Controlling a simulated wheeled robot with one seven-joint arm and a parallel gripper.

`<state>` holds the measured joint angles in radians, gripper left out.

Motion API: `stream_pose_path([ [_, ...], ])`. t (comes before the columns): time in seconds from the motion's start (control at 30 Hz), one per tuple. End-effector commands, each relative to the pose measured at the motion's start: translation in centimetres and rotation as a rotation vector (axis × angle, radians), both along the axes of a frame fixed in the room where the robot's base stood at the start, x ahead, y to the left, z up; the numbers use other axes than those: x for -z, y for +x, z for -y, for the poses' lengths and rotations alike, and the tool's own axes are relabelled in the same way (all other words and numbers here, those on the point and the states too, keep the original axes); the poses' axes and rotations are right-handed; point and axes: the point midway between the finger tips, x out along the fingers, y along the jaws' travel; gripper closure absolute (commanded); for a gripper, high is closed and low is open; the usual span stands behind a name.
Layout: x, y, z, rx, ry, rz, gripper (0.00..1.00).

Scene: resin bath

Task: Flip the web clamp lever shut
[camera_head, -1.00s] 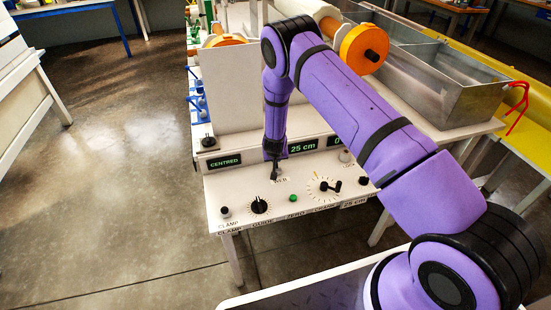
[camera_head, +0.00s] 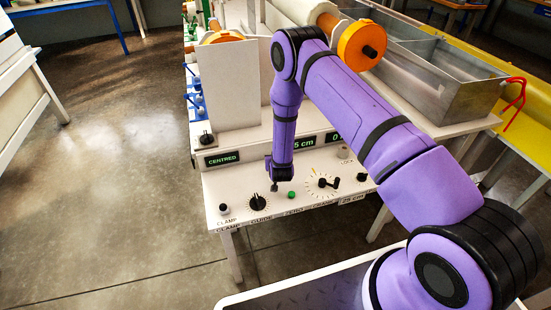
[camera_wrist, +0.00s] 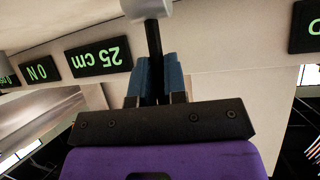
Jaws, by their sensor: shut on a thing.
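My gripper (camera_wrist: 156,78) is shut on a thin black lever, which I take to be the web clamp lever (camera_wrist: 154,42). The lever runs up between the two bluish fingers to a grey rounded piece (camera_wrist: 146,9) at the top edge of the wrist view. In the head view my gripper (camera_head: 273,186) points down at the white control panel (camera_head: 240,194), just left of a green button (camera_head: 291,194). The fingers hide most of the lever there, so its exact tilt is hard to tell.
A black dial (camera_head: 258,203) and a dark knob (camera_head: 224,209) stand to the left. A scaled dial (camera_head: 323,182) and another knob (camera_head: 361,177) stand to the right. Behind are a CENTRED display (camera_head: 222,159), an upright pale plate (camera_head: 229,88) and a metal trough (camera_head: 440,78).

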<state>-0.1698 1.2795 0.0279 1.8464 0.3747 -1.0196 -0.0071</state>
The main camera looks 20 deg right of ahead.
Motion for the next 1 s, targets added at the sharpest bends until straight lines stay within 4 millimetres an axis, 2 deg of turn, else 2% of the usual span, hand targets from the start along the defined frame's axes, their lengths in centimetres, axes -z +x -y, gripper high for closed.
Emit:
stream_pose_path([
  [0.03,-0.8,0.6,0.2,0.005,-0.001,0.027,1.00],
  [0.47,-0.8,0.5,0.3,0.006,-0.002,0.037,1.00],
  [0.5,-0.8,0.5,0.3,0.006,-0.002,0.037,0.81],
  [0.6,-0.7,0.5,0.2,0.005,-0.001,0.035,0.63],
  [0.87,-0.5,0.2,0.1,0.003,-0.002,0.027,0.63],
  [1.0,-0.9,-0.7,-0.1,0.002,-0.001,0.024,0.63],
])
